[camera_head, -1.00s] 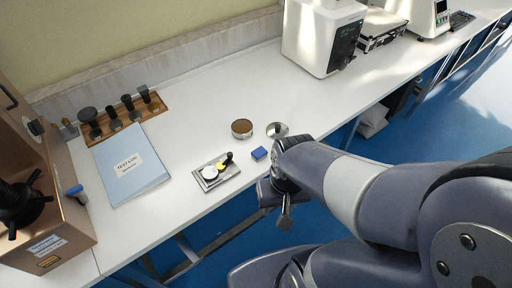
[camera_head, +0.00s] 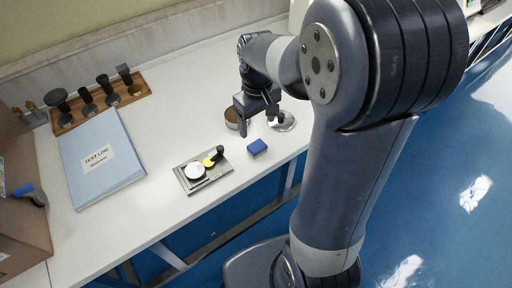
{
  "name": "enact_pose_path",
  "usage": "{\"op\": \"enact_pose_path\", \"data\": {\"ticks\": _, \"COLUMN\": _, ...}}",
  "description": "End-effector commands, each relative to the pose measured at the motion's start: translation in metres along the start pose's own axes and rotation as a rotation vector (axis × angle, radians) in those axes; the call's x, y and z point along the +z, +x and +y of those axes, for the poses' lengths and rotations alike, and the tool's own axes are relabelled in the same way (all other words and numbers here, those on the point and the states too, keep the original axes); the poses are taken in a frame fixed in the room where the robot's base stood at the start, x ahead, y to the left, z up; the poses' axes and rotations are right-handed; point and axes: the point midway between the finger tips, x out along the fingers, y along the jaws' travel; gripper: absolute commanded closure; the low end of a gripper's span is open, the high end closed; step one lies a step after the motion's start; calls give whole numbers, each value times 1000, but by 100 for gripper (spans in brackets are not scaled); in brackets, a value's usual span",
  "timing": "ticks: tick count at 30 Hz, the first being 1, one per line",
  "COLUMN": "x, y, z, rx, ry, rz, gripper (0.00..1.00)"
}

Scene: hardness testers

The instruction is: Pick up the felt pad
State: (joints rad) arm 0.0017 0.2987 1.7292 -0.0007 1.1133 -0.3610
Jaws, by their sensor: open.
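A small blue block (camera_head: 257,146), which looks like the felt pad, lies on the white bench near its front edge. My gripper (camera_head: 260,123) is open and empty, reaching down over the bench just behind the blue block. Its fingers are apart, one in front of a round brown-topped tin (camera_head: 233,124) and one in front of a shiny round dish (camera_head: 287,124). The gripper partly hides the tin and dish. The blue block is fully visible and appears clear of the fingers.
A grey tray (camera_head: 183,177) with a white disc, a yellow piece and a black-handled item sits left of the block. A blue test log folder (camera_head: 95,160), a wooden rack (camera_head: 133,97) of dark tools and a brown case (camera_head: 25,225) stand further left. Bare bench (camera_head: 170,125) lies between.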

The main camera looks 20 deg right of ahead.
Motion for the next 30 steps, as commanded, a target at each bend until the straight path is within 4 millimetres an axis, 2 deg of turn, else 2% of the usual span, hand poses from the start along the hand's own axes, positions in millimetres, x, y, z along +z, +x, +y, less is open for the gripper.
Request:
{"op": "enact_pose_path", "data": {"ticks": 3, "x": 1, "y": 22, "z": -1, "rx": -2, "ry": 1, "rz": -5, "gripper": 27}}
{"op": "enact_pose_path", "data": {"ticks": 11, "x": 1, "y": 44, "z": -1, "rx": -1, "ry": 2, "rz": -2, "gripper": 27}}
{"op": "enact_pose_path", "data": {"ticks": 19, "x": 1, "y": 83, "z": -2, "rx": -2, "ry": 2, "rz": -4, "gripper": 27}}
{"op": "enact_pose_path", "data": {"ticks": 23, "x": 1, "y": 91, "z": -2, "rx": -1, "ry": 2, "rz": -1, "gripper": 27}}
{"op": "enact_pose_path", "data": {"ticks": 29, "x": 1, "y": 91, "z": -1, "rx": -1, "ry": 2, "rz": 0, "gripper": 27}}
{"op": "enact_pose_path", "data": {"ticks": 30, "x": 1, "y": 91, "z": -1, "rx": -1, "ry": 2, "rz": 0, "gripper": 30}}
